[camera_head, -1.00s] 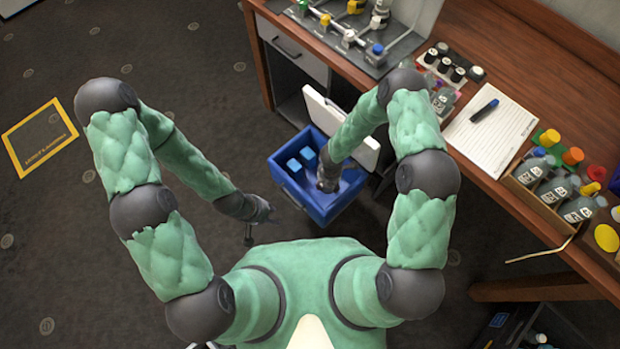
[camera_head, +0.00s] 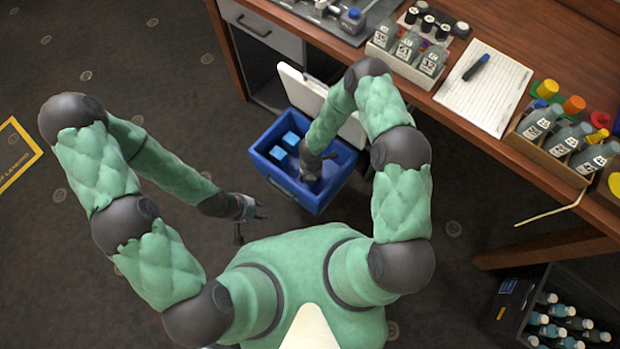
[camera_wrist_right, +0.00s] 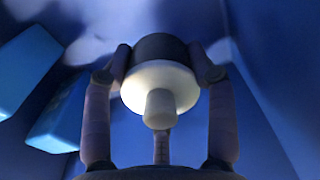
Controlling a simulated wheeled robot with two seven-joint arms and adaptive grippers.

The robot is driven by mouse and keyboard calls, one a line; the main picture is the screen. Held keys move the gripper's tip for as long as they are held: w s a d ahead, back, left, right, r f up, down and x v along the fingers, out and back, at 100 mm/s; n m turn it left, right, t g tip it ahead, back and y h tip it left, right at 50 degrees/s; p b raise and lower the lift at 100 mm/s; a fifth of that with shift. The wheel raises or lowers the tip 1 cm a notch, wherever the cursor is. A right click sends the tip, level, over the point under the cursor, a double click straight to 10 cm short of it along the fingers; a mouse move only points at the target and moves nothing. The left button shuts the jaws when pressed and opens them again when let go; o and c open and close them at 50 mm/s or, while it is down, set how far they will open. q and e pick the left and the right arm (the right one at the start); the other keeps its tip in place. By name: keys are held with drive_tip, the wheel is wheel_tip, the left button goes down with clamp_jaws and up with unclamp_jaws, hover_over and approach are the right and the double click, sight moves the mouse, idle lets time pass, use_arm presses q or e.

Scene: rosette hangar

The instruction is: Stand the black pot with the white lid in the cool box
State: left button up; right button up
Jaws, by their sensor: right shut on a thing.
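The black pot with a white lid (camera_wrist_right: 158,90) shows in the right wrist view, its lid and knob facing the camera. My right gripper (camera_wrist_right: 163,62) is shut on it, a finger on each side. The blue cool box (camera_head: 268,168) stands open in the head view, its white lid (camera_head: 303,92) tipped back. My right arm reaches down into it, and blue walls surround the pot in the wrist view. Whether the pot touches the box floor cannot be told. My left gripper (camera_head: 252,221) is open and empty, left of the box and in front of it.
Two light-blue blocks (camera_head: 290,141) lie in the left part of the box. The wooden desk (camera_head: 455,130) with paper, bottles and racks runs along the right. A dark crate of bottles (camera_head: 545,325) stands at lower right.

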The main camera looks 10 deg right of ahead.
wheel_tip(320, 180, down, 4)
drive_tip(key=shift+f+b, duration=0.15)
drive_tip(key=shift+b, duration=0.7)
drive_tip(key=shift+f, duration=0.15)
drive_tip(key=o, duration=1.2)
drive_tip(key=shift+r, duration=0.45)
wheel_tip(320, 180, up, 12)
drive_tip(key=p, duration=0.5)
drive_tip(key=shift+f, duration=0.25)
